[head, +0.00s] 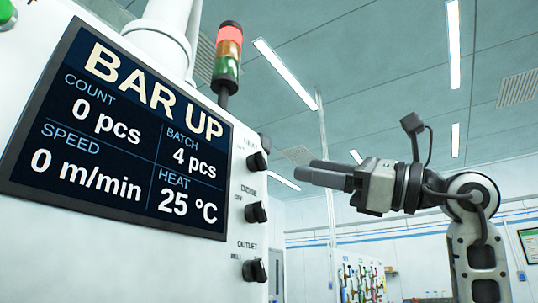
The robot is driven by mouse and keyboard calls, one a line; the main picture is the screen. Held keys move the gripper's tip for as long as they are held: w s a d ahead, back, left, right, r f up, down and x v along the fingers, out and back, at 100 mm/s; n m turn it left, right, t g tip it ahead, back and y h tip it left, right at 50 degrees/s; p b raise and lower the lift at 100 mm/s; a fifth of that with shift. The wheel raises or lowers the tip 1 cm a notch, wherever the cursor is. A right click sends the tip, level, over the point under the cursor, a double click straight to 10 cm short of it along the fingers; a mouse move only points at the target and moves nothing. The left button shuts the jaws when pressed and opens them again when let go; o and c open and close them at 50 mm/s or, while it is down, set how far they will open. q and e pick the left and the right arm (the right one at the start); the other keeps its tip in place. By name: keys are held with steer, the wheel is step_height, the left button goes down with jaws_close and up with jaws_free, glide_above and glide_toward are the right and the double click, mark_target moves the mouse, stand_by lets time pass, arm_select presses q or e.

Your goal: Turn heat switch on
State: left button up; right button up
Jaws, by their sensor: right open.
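The heat switch (258,161) is the top dark knob in a column at the right edge of the white machine panel. Its small label is hard to read. The dose knob (256,212) and the outlet knob (254,270) sit below it. My right gripper (302,172) points left toward the panel at about the height of the top knob. Its two dark fingers are open, with nothing between them, and appear apart from the knob. My left gripper is not in view.
The panel's display (125,125) reads BAR UP, count 0 pcs, speed 0 m/min, batch 4 pcs, heat 25 °C. A signal tower (227,60) with its red top lit stands above the panel. A pale pole (328,170) and wall equipment (362,278) stand farther back.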

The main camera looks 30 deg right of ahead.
mark_target(265, 162)
steer(key=p+x, duration=0.2)
steer(key=x, duration=0.6)
steer(key=shift+w+a+r, duration=0.1)
steer(key=shift+w+a, duration=0.05)
steer(key=shift+w, duration=0.2)
steer(key=c, duration=1)
